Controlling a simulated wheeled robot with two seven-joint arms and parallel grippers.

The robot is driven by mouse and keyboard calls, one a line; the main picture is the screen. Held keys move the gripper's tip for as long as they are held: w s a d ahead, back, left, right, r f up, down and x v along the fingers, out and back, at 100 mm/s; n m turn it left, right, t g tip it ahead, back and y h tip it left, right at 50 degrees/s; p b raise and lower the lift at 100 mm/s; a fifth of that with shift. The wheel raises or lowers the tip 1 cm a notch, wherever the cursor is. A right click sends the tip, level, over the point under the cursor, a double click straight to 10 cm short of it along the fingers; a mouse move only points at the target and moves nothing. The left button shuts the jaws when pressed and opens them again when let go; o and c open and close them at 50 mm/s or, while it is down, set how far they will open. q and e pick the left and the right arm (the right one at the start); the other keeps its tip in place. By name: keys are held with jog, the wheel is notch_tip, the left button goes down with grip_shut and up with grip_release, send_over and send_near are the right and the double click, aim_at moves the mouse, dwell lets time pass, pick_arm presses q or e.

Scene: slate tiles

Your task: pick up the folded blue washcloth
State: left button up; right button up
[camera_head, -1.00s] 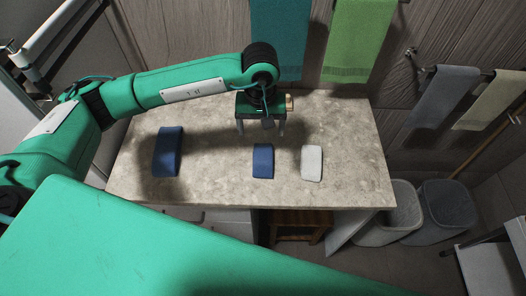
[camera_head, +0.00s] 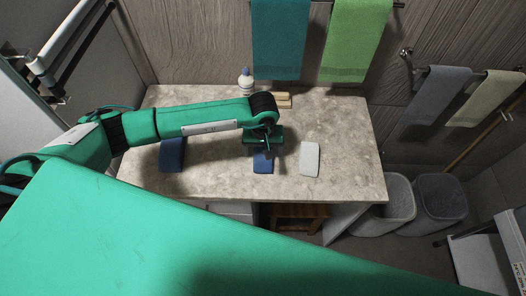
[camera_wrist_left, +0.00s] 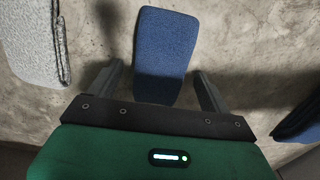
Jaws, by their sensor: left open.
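A small folded blue washcloth (camera_head: 263,166) lies on the stone counter, and its far part is hidden under my left gripper (camera_head: 263,150) in the head view. In the left wrist view the blue washcloth (camera_wrist_left: 165,45) lies between the two open fingers of my left gripper (camera_wrist_left: 158,85). There is a gap on each side, and the fingers do not grip it. How high the fingertips are above the counter I cannot tell. My right gripper is not in view.
A larger dark blue folded cloth (camera_head: 172,158) lies to the left, partly behind my left arm. A whitish folded cloth (camera_head: 309,158) lies close on the right. A white bottle (camera_head: 246,84) and a wooden block (camera_head: 283,101) stand at the back. The counter (camera_head: 350,135) is clear further right.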

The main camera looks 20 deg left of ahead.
pick_arm(q)
jog(key=c, duration=0.9)
jog(key=shift+c, duration=0.8)
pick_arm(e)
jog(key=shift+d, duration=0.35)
